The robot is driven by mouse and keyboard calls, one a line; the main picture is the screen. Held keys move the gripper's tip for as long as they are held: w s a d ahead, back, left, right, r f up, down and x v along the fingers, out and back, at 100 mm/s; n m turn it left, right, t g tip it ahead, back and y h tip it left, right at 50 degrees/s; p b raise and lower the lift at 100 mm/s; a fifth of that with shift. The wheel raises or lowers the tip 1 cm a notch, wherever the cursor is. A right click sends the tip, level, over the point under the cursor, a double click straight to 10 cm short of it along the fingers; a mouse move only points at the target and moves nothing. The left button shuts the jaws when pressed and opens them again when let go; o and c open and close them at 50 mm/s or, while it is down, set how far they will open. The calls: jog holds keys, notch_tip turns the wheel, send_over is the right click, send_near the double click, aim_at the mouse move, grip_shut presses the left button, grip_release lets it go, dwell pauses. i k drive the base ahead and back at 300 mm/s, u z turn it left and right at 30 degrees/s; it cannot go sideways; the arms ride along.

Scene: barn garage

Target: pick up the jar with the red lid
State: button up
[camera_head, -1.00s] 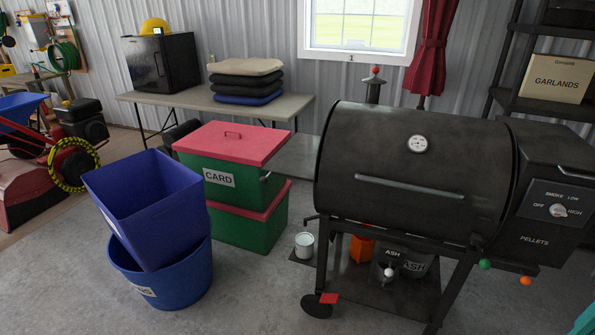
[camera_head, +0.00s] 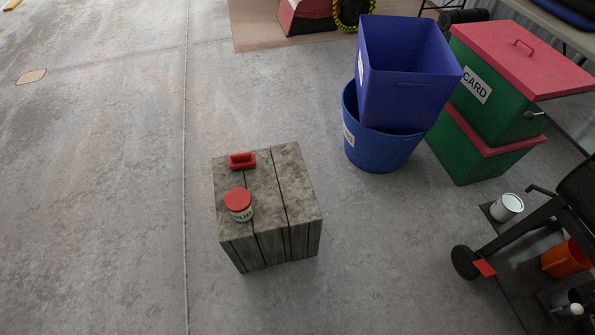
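The jar with the red lid (camera_head: 239,204) stands upright near the left front side of the top of a grey wooden crate (camera_head: 290,190). Its pale side carries dark lettering that I cannot fully read. A small red block-like object (camera_head: 243,160) lies behind it on the same crate top, apart from the jar. My gripper does not show in this view.
Blue bins (camera_head: 405,80) stand stacked behind and right of the crate. Green boxes with red lids (camera_head: 500,110), a white can (camera_head: 507,207) and the grill's wheel (camera_head: 465,262) are further right. The concrete floor left of the crate is clear.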

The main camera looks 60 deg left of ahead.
aim_at(238, 200)
jog(key=u, duration=2.3)
jog(key=k, duration=0.4)
jog(key=u, duration=0.35)
jog(key=i, duration=0.5)
jog(key=z, duration=0.05)
